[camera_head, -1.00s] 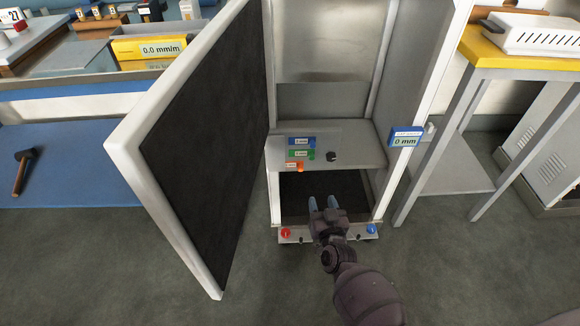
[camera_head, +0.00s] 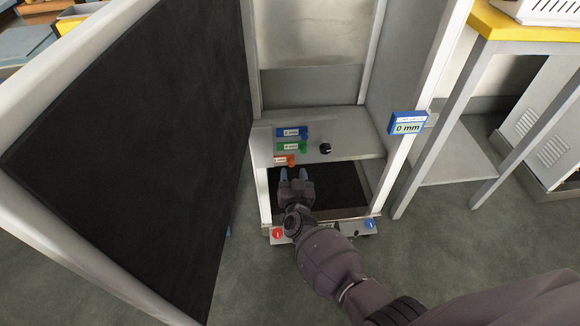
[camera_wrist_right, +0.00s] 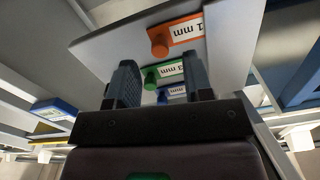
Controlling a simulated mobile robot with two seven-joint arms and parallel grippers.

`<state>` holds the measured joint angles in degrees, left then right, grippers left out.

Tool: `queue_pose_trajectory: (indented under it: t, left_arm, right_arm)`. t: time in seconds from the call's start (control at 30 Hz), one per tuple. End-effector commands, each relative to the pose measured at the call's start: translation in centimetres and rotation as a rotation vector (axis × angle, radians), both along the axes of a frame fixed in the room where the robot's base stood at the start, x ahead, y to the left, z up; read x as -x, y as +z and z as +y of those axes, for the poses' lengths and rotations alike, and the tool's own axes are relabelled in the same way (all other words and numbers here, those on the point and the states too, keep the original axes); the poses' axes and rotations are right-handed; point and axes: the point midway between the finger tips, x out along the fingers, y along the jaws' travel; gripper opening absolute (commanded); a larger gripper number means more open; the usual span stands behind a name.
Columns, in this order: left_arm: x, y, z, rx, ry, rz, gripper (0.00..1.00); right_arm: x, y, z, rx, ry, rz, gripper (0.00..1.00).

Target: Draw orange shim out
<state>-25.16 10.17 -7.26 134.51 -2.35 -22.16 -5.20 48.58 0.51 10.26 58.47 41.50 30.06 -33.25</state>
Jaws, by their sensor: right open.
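In the right wrist view the orange shim (camera_wrist_right: 188,34) carries a "1 mm" label and has a round orange knob (camera_wrist_right: 159,45). My right gripper (camera_head: 291,175) is open and empty, just below the orange shim and apart from it. In the wrist view its fingers stand either side of the green and blue knobs, with the orange knob beyond the fingertips. My left gripper is not in view.
A large open door (camera_head: 130,130) with a dark inner face stands to the left. A black knob (camera_head: 325,149) sits right of the shims. A blue "0 mm" display (camera_head: 408,123) is on the right post. A red button (camera_head: 277,233) and blue button (camera_head: 369,224) flank the base.

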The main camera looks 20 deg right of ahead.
Motion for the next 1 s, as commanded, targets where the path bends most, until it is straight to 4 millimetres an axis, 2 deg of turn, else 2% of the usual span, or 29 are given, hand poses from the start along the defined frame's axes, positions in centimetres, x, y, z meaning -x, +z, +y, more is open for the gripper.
queue_pose_trajectory:
  t: [0.03, 0.3, 0.67, 1.0]
  left_arm:
    - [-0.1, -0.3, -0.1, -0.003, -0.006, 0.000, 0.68]
    - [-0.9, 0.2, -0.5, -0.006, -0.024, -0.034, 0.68]
    - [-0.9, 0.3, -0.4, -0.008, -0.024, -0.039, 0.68]
    - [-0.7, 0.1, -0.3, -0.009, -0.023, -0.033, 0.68]
  right_arm:
    - [-0.6, -0.6, -0.2, -0.001, 0.000, 0.006, 0.47]
    - [-3.1, -0.3, -0.9, 0.000, 0.001, 0.004, 0.47]
    - [-3.6, 0.0, -1.0, -0.001, 0.000, 0.000, 0.47]
    - [-3.6, 0.0, -1.0, -0.001, 0.000, 0.000, 0.00]
